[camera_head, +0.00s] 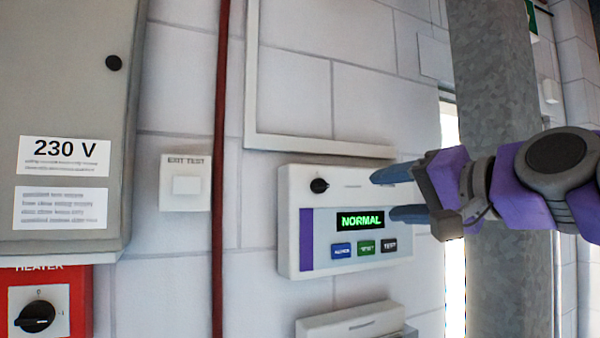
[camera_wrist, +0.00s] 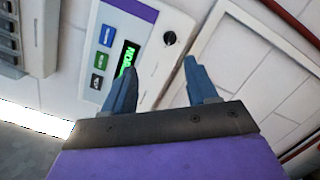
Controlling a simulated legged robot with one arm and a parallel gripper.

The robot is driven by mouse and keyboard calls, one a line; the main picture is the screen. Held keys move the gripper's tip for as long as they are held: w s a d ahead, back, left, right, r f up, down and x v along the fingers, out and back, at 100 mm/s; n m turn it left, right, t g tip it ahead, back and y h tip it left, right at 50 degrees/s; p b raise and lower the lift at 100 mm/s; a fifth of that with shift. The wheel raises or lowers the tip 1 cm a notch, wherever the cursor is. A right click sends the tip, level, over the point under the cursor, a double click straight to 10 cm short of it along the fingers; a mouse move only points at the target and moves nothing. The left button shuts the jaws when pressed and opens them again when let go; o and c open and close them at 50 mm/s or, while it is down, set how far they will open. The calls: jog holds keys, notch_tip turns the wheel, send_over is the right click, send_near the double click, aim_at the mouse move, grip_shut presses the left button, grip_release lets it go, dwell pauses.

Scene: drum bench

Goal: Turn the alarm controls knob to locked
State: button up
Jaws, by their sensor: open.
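The alarm panel (camera_head: 292,240) is a white box on the wall with a purple stripe, a green "NORMAL" display (camera_head: 360,220) and blue, green and black buttons. Its small black knob (camera_head: 319,185) sits at the upper left of the panel. The knob also shows in the wrist view (camera_wrist: 169,38), beyond the fingers and between them. My gripper (camera_head: 395,193) has blue fingers and is open and empty. In the head view it is at the right side of the panel, to the right of the knob. The fingers appear apart from the knob.
A grey 230 V cabinet (camera_head: 60,105) and a red heater switch (camera_head: 78,290) are at left. A white "EXIT TEST" plate (camera_head: 185,183) and a red vertical pipe (camera_head: 219,130) lie left of the panel. A grey column (camera_head: 495,90) stands at right. Another white box (camera_head: 350,322) is below the panel.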

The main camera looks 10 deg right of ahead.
notch_tip(320, 180, up, 2)
jog(key=a, duration=0.2)
jog(key=p, duration=0.1)
send_near(323, 185)
jog(key=d, duration=0.3)
jog(key=shift+t, duration=0.3)
jog(key=w+a, duration=0.4)
jog(key=a, duration=0.1)
jog(key=w+a+p, duration=0.1)
jog(key=w+a, duration=0.2)
jog(key=shift+a+f, duration=0.25)
jog(key=shift+f, duration=0.15)
jog(key=shift+w+d, duration=0.15)
jog(key=shift+w, duration=0.2)
jog(key=d, duration=0.3)
jog(key=shift+w+d, duration=0.4)
jog(key=a, duration=0.3)
jog(key=shift+s+a, duration=0.1)
jog(key=shift+a, duration=0.15)
jog(key=c, duration=0.3)
jog(key=shift+c, duration=1)
jog(key=shift+d+r, duration=0.1)
jog(key=shift+d, duration=0.45)
jog(key=c, duration=0.4)
jog(key=shift+a, duration=0.1)
jog(key=shift+c, duration=0.7)
